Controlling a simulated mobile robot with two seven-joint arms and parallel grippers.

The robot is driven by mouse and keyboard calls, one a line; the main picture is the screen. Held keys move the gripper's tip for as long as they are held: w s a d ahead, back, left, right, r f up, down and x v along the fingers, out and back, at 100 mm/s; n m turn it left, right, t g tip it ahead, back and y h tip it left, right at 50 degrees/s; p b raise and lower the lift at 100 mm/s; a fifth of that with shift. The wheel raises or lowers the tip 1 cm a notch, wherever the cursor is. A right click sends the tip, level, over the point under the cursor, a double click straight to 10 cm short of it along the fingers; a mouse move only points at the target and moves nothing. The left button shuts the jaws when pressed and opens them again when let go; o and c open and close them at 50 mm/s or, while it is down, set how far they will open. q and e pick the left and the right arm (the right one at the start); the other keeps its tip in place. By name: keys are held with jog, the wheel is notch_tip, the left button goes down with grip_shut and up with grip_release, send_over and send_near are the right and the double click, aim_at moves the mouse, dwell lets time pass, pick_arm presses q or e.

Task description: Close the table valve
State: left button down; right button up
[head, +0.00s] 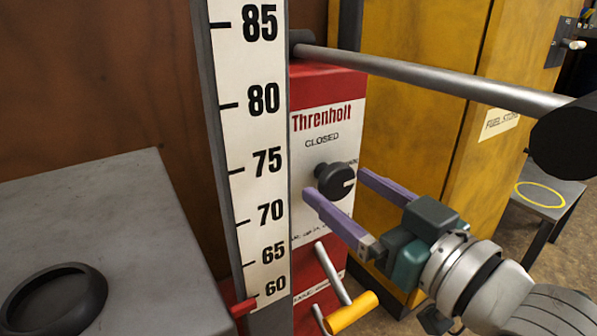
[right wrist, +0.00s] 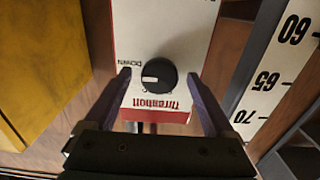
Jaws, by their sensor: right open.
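The table valve is a round black knob (head: 335,182) on the white front of a red-and-white Threnholt box (head: 328,95). "CLOSED" is printed above the knob. The knob's pale mark points to the right in the head view, toward a partly hidden label. The knob also shows in the right wrist view (right wrist: 158,75), where the mark points left, beside "DOWN". My right gripper (head: 338,184) is open, with its purple fingers on either side of the knob. In the wrist view gaps show between both fingers and the knob. My left gripper is not in view.
A tall scale (head: 250,150) with a red pointer (head: 243,308) near 60 stands left of the box. A grey bar (head: 430,78) crosses above my gripper. A yellow-handled crank (head: 350,312) is below. A grey table (head: 120,220) is left, a yellow cabinet (head: 415,120) behind.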

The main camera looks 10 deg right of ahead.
jog(key=shift+c, duration=0.4)
jog(key=c, duration=1.3)
jog(key=shift+n, duration=0.4)
jog(key=n+p, duration=0.1)
jog(key=n, duration=0.1)
jog(key=shift+n, duration=0.3)
jog(key=n+p, duration=0.1)
jog(key=n, duration=0.3)
jog(key=shift+n, duration=0.3)
jog(key=n, duration=0.4)
jog(key=shift+d+n, duration=0.1)
jog(key=shift+n, duration=0.2)
jog(key=n, duration=0.5)
jog(key=shift+r+n, duration=0.1)
jog(key=shift+n, duration=0.2)
